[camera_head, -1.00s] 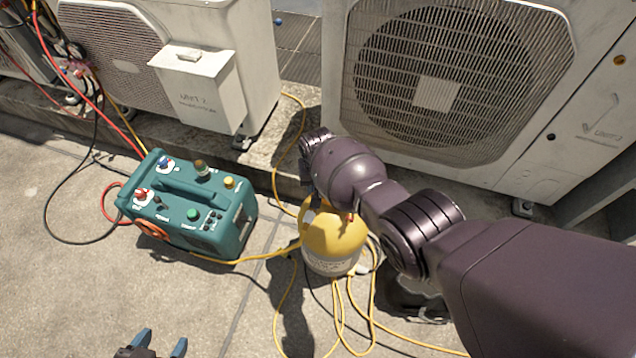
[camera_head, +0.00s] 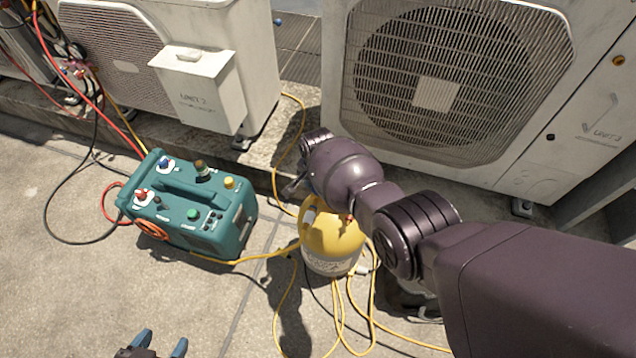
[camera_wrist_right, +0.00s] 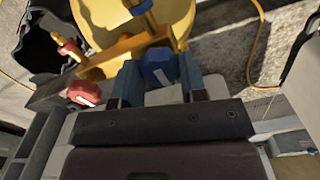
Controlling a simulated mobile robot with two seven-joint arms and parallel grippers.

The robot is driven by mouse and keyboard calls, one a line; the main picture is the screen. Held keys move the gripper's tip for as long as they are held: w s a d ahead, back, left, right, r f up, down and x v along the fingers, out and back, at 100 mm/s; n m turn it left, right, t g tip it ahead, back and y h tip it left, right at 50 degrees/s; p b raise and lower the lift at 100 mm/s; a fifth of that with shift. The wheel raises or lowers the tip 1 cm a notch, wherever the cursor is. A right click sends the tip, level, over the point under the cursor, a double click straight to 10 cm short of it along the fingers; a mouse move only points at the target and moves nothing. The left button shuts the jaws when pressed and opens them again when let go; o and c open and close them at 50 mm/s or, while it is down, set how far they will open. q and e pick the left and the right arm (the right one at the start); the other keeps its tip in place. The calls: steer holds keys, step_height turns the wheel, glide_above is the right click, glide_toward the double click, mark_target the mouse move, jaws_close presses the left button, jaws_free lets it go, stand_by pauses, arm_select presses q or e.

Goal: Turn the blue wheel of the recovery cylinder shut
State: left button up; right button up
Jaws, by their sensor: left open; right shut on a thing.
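The yellow recovery cylinder (camera_head: 333,240) stands upright on the rooftop floor, its top partly hidden by my right arm. In the right wrist view its yellow body (camera_wrist_right: 105,22) is at the top. The blue wheel (camera_wrist_right: 158,68) is between the two blue fingers of my right gripper (camera_wrist_right: 160,80), which is shut on it. A red wheel (camera_wrist_right: 84,93) is left of the fingers, outside them. In the head view the blue wheel is hidden by my right arm. My left gripper (camera_head: 160,345) is open and empty at the bottom edge, clear of the cylinder.
A teal recovery machine (camera_head: 195,210) stands left of the cylinder. Yellow hoses (camera_head: 372,315) loop around the cylinder's base. Condenser units (camera_head: 450,80) line the back on a low ledge. The floor at front left is clear.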

stand_by(0.5)
steer(key=o, duration=0.9)
steer(key=shift+o, duration=0.2)
arm_select(q)
steer(key=shift+r, duration=0.1)
arm_select(e)
steer(key=shift+r, duration=0.1)
steer(key=shift+r, duration=0.3)
steer(key=r, duration=0.1)
steer(key=r+p, duration=0.1)
steer(key=r, duration=0.1)
steer(key=r+p, duration=0.1)
steer(key=shift+w+r, duration=0.25)
steer(key=shift+r, duration=0.1)
arm_select(q)
steer(key=p, duration=0.1)
steer(key=s+r+n+p, duration=0.1)
steer(key=shift+s+a+r+p, duration=0.1)
steer(key=shift+a+r+p, duration=0.15)
steer(key=shift+a+p, duration=0.15)
arm_select(e)
steer(key=r, duration=0.5)
steer(key=shift+s+r, duration=0.15)
steer(key=shift+s, duration=0.15)
